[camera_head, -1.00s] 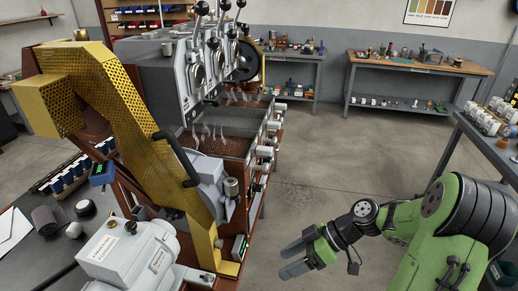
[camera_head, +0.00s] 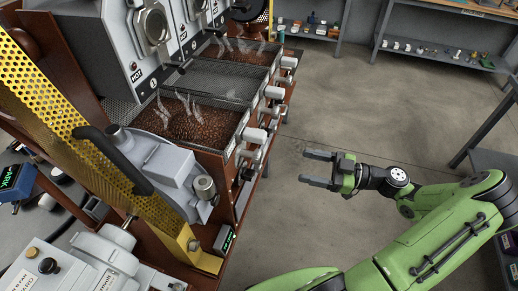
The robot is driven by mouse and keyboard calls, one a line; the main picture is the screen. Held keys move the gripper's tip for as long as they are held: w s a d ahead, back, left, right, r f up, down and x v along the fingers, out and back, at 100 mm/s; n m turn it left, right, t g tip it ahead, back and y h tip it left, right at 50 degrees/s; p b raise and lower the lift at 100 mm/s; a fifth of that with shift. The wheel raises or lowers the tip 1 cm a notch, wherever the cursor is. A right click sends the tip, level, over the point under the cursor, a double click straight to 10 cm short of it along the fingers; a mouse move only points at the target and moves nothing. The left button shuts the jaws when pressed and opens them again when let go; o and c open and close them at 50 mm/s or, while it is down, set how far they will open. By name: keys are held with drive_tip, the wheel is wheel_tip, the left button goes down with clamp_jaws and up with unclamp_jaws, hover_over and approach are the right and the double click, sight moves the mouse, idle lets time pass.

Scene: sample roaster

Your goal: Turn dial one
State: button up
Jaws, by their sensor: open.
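The roaster's front holds a row of pale knobs. The nearest large ones are a pale knob (camera_head: 255,135) beside the front bean tray and a grey cylindrical knob (camera_head: 205,187) on the grey housing. A small "1" label (camera_head: 153,83) is on the grey panel beside the "HOT" sign. I cannot tell which knob is dial one, and no dial marking is legible. My gripper (camera_head: 307,167) is open and empty, its two grey fingers pointing left toward the roaster. It hangs over the floor to the right of the knobs, apart from them.
Steaming trays of brown beans (camera_head: 190,120) line the roaster. A yellow perforated guard (camera_head: 70,130) with a black handle stands at left. A small green-lit display (camera_head: 225,238) is low at the front. The concrete floor (camera_head: 370,110) is clear; a bench (camera_head: 440,45) stands at the back right.

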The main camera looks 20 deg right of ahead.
sight(257, 157)
drive_tip(key=x, duration=1.4)
drive_tip(key=shift+w+a, duration=0.1)
drive_tip(key=shift+a, duration=0.15)
drive_tip(key=c, duration=1.1)
drive_tip(key=shift+o, duration=0.2)
